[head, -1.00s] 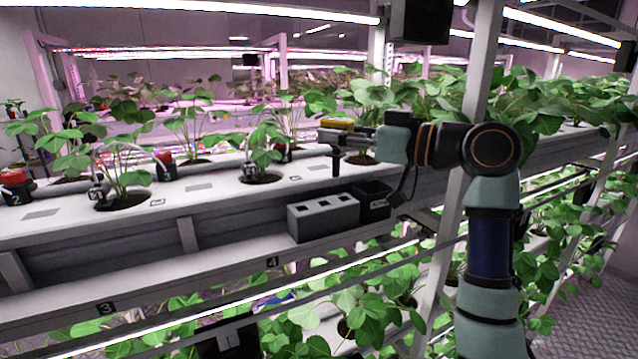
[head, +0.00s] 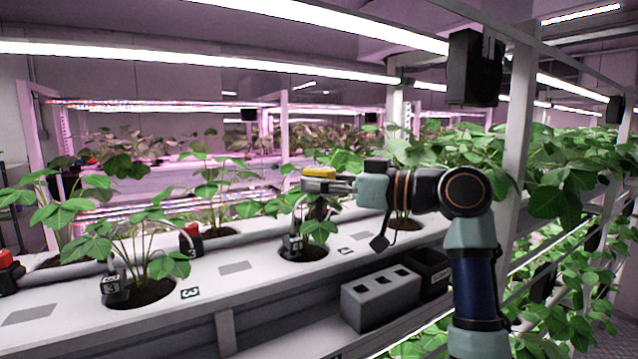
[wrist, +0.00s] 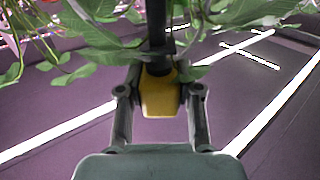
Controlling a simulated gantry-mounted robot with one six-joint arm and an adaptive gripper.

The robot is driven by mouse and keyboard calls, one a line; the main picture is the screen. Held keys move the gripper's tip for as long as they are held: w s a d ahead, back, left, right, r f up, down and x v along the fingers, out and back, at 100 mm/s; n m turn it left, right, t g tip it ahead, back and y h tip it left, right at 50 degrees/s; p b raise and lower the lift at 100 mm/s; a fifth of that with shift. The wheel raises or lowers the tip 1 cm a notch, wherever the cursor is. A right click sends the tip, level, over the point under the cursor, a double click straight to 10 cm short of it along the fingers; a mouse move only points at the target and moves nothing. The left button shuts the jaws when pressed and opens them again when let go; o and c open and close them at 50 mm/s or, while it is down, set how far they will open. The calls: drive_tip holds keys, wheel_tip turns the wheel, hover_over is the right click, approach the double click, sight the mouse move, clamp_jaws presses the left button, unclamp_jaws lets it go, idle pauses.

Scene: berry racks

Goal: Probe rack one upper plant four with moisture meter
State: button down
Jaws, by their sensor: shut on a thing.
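My gripper (head: 328,184) is shut on the moisture meter (head: 318,172), which has a yellow body and a dark stem. The wrist view also shows the yellow body (wrist: 160,98) between the two fingers. In the head view the meter is over the plant (head: 318,229) in the round hole right of the plant marked 3; the tag beside it is too small to read surely. The meter's lower part is mixed with leaves, and its tip is hidden. I cannot tell whether it touches the soil (head: 303,254).
A white trough (head: 240,290) runs along the upper level. The plant marked 3 (head: 145,250) stands left, with a red-topped device (head: 191,240) behind. A grey three-hole block (head: 380,300) and dark bin (head: 430,272) sit on the lower ledge. A white post (head: 515,140) rises right.

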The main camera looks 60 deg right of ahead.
sight(323, 202)
drive_tip(key=shift+s+f+b, duration=0.15)
drive_tip(key=shift+f+b, duration=1.85)
drive_tip(key=shift+f, duration=0.15)
drive_tip(key=shift+s, duration=0.1)
drive_tip(key=shift+f, duration=0.6)
idle(0.3)
drive_tip(key=shift+r+p, duration=0.9)
drive_tip(key=shift+p, duration=0.15)
drive_tip(key=shift+f+b, duration=0.3)
drive_tip(key=shift+f, duration=0.6)
idle(0.8)
drive_tip(key=shift+r, duration=0.15)
